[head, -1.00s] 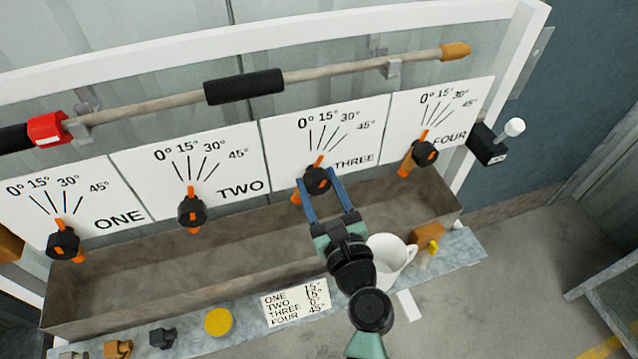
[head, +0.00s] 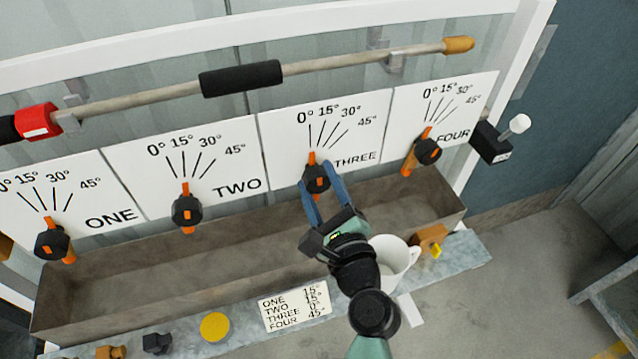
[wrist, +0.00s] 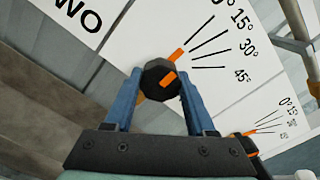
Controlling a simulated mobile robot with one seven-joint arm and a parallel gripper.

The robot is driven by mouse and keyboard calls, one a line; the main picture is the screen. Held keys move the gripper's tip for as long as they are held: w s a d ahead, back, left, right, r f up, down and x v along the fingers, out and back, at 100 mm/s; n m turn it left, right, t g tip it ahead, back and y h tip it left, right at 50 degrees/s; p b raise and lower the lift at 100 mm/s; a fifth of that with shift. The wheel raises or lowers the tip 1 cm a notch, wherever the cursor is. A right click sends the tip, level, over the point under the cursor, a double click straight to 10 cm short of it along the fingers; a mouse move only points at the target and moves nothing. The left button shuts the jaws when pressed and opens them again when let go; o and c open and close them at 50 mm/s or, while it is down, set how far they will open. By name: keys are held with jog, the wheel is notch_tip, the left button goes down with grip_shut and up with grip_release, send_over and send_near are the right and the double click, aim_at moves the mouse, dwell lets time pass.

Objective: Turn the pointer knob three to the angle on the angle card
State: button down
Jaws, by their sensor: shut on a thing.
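Pointer knob three (head: 316,179) is a black faceted knob with an orange pointer on the white panel marked THREE (head: 354,161). Its orange tip points up, roughly in line with the 0° mark; the wrist view shows the knob (wrist: 157,76) with its tip toward the 0° line as well. My gripper (head: 317,181) is shut on the knob, one blue finger on each side; both fingers show in the wrist view (wrist: 160,84).
Knob two (head: 187,210) and knob four (head: 427,151) flank the held knob. A trough (head: 150,283) runs below the panels. A white mug (head: 392,262) stands beside my wrist. A long bar with a black grip (head: 241,78) hangs above.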

jog(key=shift+d+f, duration=0.15)
jog(key=c, duration=0.7)
grip_release()
jog(key=o, duration=0.5)
jog(key=b+v, duration=0.2)
jog(key=v, duration=1.1)
